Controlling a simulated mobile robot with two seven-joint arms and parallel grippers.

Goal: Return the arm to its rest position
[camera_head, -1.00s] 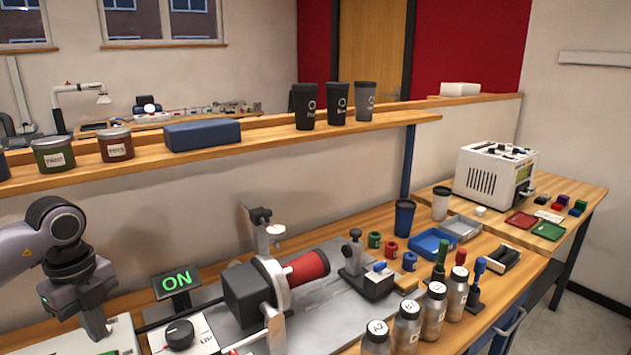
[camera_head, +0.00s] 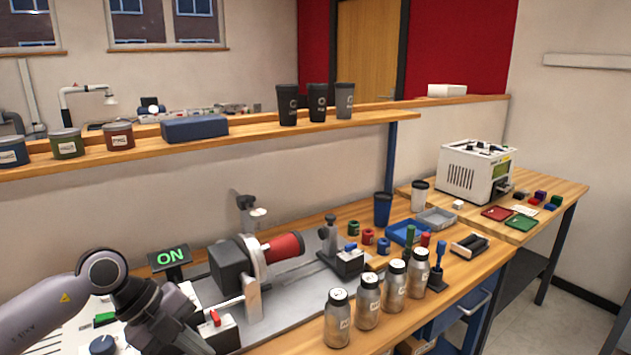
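My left arm (camera_head: 42,312) comes in from the lower left, bent at a grey joint. Its dark wrist (camera_head: 150,305) reaches down to the right, in front of the control panel with the black knob (camera_head: 103,345). The fingers of the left gripper are cut off or hidden at the bottom edge, so their opening does not show. My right arm is not in view. The laser marker's dark body (camera_head: 230,268) holds a red cup (camera_head: 284,247) on its side in the round chuck. The sign behind it (camera_head: 169,257) reads ON in green.
A small box with a red switch (camera_head: 215,318) stands close to my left wrist. A blue tray (camera_head: 407,233) and a white machine (camera_head: 478,171) stand to the right. The shelf (camera_head: 250,140) runs above the bench.

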